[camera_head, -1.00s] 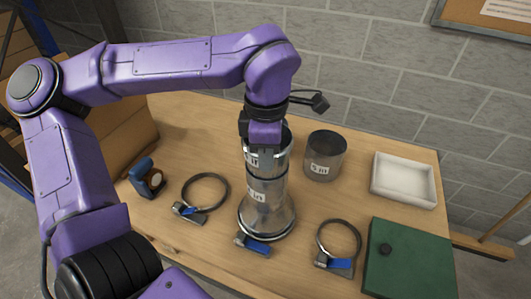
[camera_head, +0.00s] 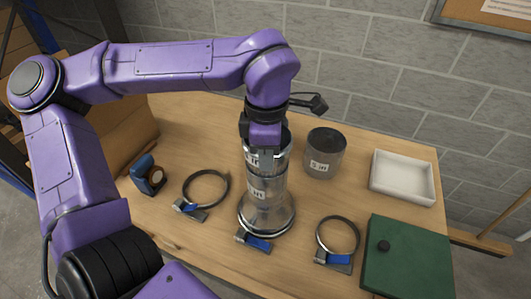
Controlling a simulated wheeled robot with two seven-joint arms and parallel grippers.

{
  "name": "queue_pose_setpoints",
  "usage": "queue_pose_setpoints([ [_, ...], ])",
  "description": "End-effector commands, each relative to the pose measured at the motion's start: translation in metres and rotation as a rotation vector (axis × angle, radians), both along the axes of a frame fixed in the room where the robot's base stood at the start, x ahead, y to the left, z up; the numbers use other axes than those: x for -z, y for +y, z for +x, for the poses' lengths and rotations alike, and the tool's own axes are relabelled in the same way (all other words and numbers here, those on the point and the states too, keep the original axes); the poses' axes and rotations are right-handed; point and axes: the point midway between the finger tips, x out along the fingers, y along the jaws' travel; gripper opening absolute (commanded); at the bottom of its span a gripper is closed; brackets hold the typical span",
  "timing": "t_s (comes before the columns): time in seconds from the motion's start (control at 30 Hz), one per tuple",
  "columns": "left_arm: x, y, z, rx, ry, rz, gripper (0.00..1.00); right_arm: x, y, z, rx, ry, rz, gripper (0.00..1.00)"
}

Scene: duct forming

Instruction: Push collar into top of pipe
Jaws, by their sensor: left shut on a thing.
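A metal pipe (camera_head: 266,187) with a label stands upright on the table, on a wide flared base (camera_head: 266,217). A labelled metal collar (camera_head: 270,157) sits at the top of the pipe, in line with it; how deep it is seated cannot be told. My left gripper (camera_head: 266,150) points straight down and is shut on the collar at its upper rim. The purple wrist hides part of the collar's top. My right gripper is not in view.
A separate labelled can-shaped duct piece (camera_head: 323,155) stands right of the pipe. Clamp rings lie left (camera_head: 206,190) and right (camera_head: 338,238), with another blue clamp (camera_head: 254,243) at the base's front. A tape roll (camera_head: 150,177), white tray (camera_head: 403,177) and green box (camera_head: 408,262) border the table.

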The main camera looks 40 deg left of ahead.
Motion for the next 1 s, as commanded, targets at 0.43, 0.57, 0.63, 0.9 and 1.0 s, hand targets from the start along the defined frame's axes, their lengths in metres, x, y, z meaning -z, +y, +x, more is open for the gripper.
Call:
queue_pose_setpoints([
  [0.43, 0.0025, -0.0001, -0.0002, 0.0, 0.0, 0.0, 0.0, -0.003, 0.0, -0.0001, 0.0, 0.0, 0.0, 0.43],
  [0.57, 0.0043, 0.0, -0.0002, 0.001, 0.0, 0.0, 0.0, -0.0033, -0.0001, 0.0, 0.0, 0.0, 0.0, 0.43],
  [0.63, 0.006, -0.0001, -0.0003, 0.0, 0.0, 0.0, 0.0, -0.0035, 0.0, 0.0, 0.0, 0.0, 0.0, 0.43],
  [0.9, 0.0094, 0.0, -0.0003, 0.0, 0.0, 0.0, 0.0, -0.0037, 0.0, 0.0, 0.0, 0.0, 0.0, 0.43],
  [1.0, 0.0093, 0.0001, -0.0002, 0.0, 0.0, 0.0, 0.0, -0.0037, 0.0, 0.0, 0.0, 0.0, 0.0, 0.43],
])
